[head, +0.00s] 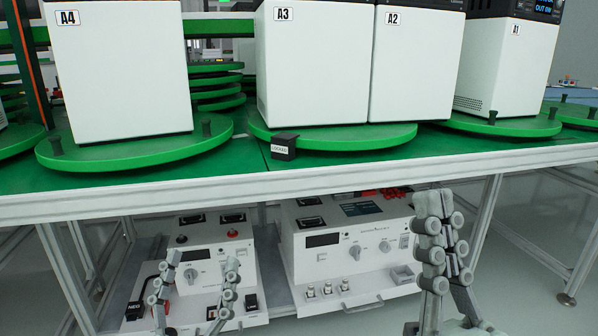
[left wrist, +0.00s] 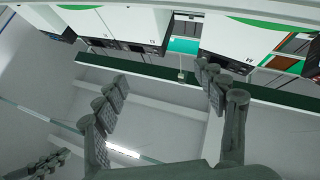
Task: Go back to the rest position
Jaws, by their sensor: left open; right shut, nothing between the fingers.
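My left gripper (head: 195,283) is low in the head view, in front of the white boxes under the table. Its two fingers stand apart and nothing is between them. It also shows in the left wrist view (left wrist: 160,85), with the fingers wide apart and empty. My right gripper (head: 445,228) is further right in the head view, in front of the table's front edge. Its fingers are together and hold nothing. Both grippers point upward in the head view and appear apart from the table.
The green-topped table (head: 230,181) spans the view. White units A4 (head: 120,80), A3 (head: 312,70), A2 (head: 415,70) and A1 (head: 500,70) stand on green turntables. A small black block (head: 284,141) labelled LOCKED sits at the edge. White control boxes (head: 340,245) stand below.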

